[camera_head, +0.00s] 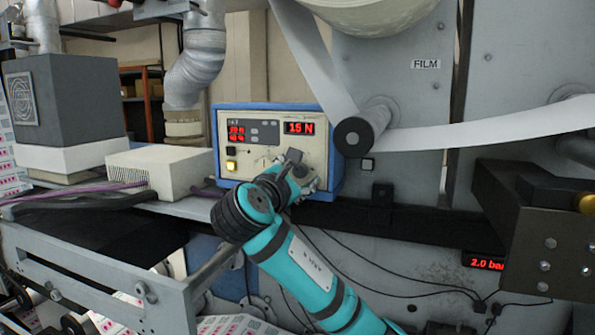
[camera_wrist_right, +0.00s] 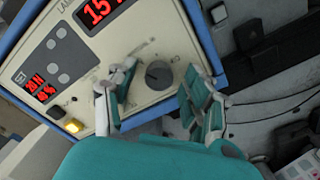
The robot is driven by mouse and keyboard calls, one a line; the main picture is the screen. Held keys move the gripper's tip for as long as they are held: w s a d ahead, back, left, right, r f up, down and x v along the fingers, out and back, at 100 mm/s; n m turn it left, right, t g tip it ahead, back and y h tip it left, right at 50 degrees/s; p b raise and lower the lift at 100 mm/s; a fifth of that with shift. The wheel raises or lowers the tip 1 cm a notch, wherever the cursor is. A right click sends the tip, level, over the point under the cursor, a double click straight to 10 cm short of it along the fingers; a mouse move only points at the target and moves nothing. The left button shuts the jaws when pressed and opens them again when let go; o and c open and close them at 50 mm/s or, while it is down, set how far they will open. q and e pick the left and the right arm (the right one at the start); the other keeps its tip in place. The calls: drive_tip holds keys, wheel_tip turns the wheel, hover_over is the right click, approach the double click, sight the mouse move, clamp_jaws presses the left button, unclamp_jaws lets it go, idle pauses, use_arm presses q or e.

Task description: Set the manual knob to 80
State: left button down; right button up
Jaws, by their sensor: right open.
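The manual knob (camera_wrist_right: 158,75) is a dark round dial on the cream front panel (camera_wrist_right: 175,22) of a blue-edged control box (camera_head: 268,107). The box's red display (camera_head: 299,128) reads 15 N. My right gripper (camera_wrist_right: 157,88) is open in the right wrist view, with one finger on each side of the knob and gaps showing between them. In the head view my right gripper (camera_head: 297,168) is at the panel's lower right and hides the knob. The knob's scale is too small to read. My left gripper is in neither view.
A small red display, grey buttons and a lit yellow button (camera_head: 231,165) are on the panel's left. A roller (camera_head: 353,137) with the white web stands close right of the box. A pale ribbed box (camera_head: 160,170) is left. A metal frame bar (camera_head: 100,280) crosses the lower left.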

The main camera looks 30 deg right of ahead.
drive_tip(key=shift+s+a, duration=0.1)
drive_tip(key=shift+c, duration=1)
drive_tip(key=shift+r, duration=0.1)
clamp_jaws()
